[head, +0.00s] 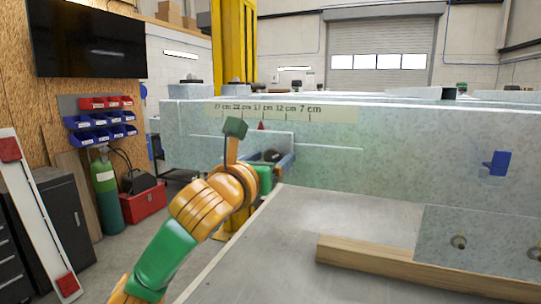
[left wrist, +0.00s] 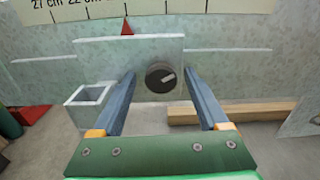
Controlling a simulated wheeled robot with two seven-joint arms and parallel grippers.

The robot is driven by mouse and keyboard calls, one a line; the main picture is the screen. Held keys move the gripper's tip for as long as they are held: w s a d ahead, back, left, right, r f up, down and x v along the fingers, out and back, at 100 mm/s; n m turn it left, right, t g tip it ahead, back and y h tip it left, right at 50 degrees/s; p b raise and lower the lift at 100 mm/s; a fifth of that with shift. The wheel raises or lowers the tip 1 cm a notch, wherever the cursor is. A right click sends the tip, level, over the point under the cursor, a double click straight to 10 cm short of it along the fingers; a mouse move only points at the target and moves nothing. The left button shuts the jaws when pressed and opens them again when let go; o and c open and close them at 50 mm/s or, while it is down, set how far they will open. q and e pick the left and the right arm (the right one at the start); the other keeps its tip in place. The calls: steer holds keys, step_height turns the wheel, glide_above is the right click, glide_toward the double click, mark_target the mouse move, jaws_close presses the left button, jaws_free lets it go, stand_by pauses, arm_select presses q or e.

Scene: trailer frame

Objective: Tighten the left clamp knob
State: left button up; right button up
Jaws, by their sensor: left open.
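The clamp knob (left wrist: 160,77) is round and black with a pale line on its face, set on the front of the grey metal beam (left wrist: 235,68). It also shows in the head view as a small dark shape (head: 271,156), partly hidden by my gripper. My left gripper (left wrist: 159,84) is open, with one blue finger on each side of the knob. Gaps show between fingers and knob; I cannot tell whether the tips reach past its face. My right gripper is in neither view.
A scale (head: 265,110) in cm with a red pointer (head: 262,126) sits above the knob. A grey square tube end (left wrist: 88,104) lies left of the fingers. A wooden beam (head: 400,266) and a bolted plate (head: 490,235) lie right. A blue part (head: 497,163) sits on the beam.

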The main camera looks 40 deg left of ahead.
arm_select(q)
steer(key=shift+s+d+r, duration=0.1)
steer(key=shift+s, duration=0.1)
jaws_close()
steer(key=shift+m, duration=0.3)
steer(key=m+b, duration=0.1)
steer(key=m, duration=0.3)
steer(key=m+b, duration=0.1)
steer(key=m, duration=1.6)
steer(key=shift+m+p, duration=0.3)
steer(key=shift+m, duration=0.9)
